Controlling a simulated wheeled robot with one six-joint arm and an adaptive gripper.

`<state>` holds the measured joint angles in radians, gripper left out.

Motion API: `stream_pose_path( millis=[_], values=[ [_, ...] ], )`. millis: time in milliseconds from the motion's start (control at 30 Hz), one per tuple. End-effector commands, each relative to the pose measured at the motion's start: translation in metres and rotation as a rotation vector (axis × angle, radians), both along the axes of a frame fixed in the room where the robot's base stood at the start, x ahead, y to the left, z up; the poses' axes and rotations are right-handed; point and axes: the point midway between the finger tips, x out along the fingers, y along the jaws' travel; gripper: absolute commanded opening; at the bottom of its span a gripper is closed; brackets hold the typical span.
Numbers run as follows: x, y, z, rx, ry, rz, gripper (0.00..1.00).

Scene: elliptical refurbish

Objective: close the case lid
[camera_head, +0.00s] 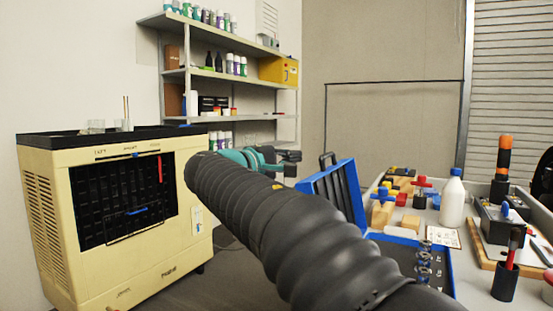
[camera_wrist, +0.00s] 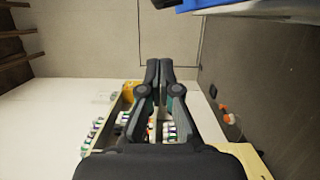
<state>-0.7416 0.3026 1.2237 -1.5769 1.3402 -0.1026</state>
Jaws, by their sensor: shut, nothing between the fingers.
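The case is blue and dark and stands open on the table at the right. Its lid (camera_head: 337,194) is raised and tilted, with a black handle at its top. The case base (camera_head: 436,262) lies flat in front and is partly hidden by my arm. My gripper (camera_head: 292,155) is to the left of the lid and looks apart from it. In the wrist view my gripper (camera_wrist: 160,64) is shut and empty, pointing at the wall. A blue edge (camera_wrist: 225,4) at the top of the wrist view looks like part of the case.
A white bottle (camera_head: 453,200), wooden blocks (camera_head: 382,213) and a black cup (camera_head: 506,281) stand on the table around the case. A cream cabinet (camera_head: 60,240) stands at the left. Wall shelves (camera_head: 200,73) hold several bottles. The floor between cabinet and table is partly hidden by my arm.

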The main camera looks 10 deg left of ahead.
Motion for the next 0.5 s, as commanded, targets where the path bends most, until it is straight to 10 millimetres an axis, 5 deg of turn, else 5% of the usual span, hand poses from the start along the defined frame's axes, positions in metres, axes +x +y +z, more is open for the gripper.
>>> stream_pose_path(
  millis=[100, 500],
  values=[
    [0.019, -0.013, 0.001, -0.001, 0.002, -0.002, 0.00],
    [0.003, -0.046, 0.003, 0.000, 0.000, 0.003, 0.00]
  ],
)
